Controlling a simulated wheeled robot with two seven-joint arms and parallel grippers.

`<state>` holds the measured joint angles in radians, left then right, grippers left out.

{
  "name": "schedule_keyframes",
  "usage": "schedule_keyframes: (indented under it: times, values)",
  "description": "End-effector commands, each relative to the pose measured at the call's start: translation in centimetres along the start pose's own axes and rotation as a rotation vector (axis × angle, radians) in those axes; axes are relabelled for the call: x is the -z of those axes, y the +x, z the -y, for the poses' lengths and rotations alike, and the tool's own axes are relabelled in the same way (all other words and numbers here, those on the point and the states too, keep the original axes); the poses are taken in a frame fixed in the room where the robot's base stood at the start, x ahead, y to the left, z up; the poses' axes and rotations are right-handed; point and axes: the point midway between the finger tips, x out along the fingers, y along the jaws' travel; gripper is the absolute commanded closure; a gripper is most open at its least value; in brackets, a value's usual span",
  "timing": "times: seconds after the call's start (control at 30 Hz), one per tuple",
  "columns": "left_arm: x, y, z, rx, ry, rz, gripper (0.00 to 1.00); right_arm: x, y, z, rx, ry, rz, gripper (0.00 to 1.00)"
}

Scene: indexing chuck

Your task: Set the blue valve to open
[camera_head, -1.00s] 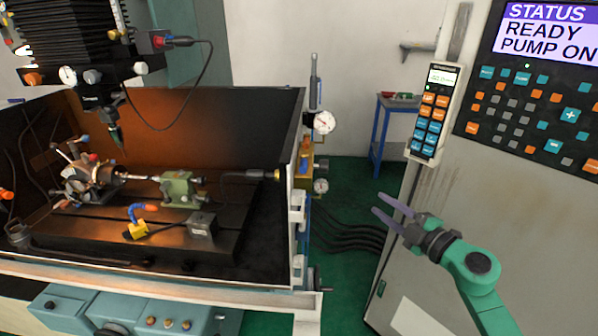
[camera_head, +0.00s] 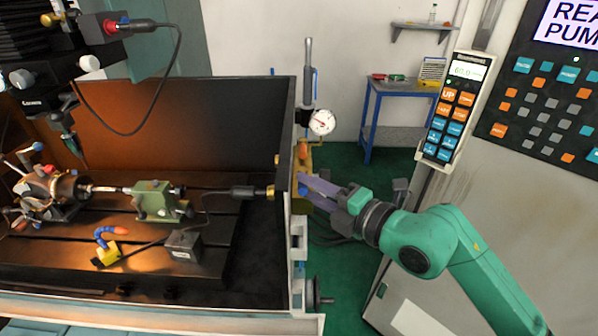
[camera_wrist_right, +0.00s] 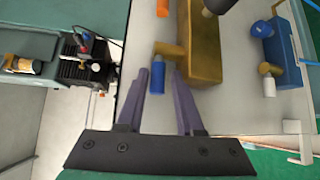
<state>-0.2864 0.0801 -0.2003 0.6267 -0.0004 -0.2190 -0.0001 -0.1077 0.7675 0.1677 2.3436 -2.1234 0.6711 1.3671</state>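The blue valve shows in the right wrist view as a short blue handle (camera_wrist_right: 158,78) beside a brass block (camera_wrist_right: 200,45) on a pale panel. My right gripper (camera_wrist_right: 162,92) is open there, with its purple fingertips near the handle, which appears between them. I cannot tell whether they touch it. In the head view my right gripper (camera_head: 306,188) reaches left to the cabinet's right side, just below the dial gauge (camera_head: 322,122). A bit of blue shows by its fingertips, and the valve is mostly hidden there. My left gripper is not in view.
The machine enclosure's side wall (camera_head: 288,130) stands left of the fingers. A control cabinet with a keypad pendant (camera_head: 451,108) stands at right. A blue side table (camera_head: 368,125) is behind. In the wrist view a blue box (camera_wrist_right: 276,45) sits on the panel at right.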

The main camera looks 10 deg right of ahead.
Motion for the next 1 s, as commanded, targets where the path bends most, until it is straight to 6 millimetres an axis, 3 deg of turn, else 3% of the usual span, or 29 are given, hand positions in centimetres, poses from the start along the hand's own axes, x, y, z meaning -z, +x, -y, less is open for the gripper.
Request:
schedule_keyframes:
  times: [0.23, 0.33, 0.67, 1.0]
  values:
    - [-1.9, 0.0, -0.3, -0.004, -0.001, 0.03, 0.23, 0.1, 0.0, 0.0, 0.0, -0.001, 0.001, 0.64]
    - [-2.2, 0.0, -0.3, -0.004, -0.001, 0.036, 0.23, 0.0, 0.0, 0.0, 0.0, 0.0, 0.001, 1.0]
    - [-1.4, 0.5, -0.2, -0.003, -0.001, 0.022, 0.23, -0.1, 0.0, 0.2, -0.004, -0.003, -0.012, 1.0]
    - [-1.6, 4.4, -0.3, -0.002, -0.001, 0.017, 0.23, -1.1, -0.3, 0.8, -0.029, -0.026, -0.158, 1.0]
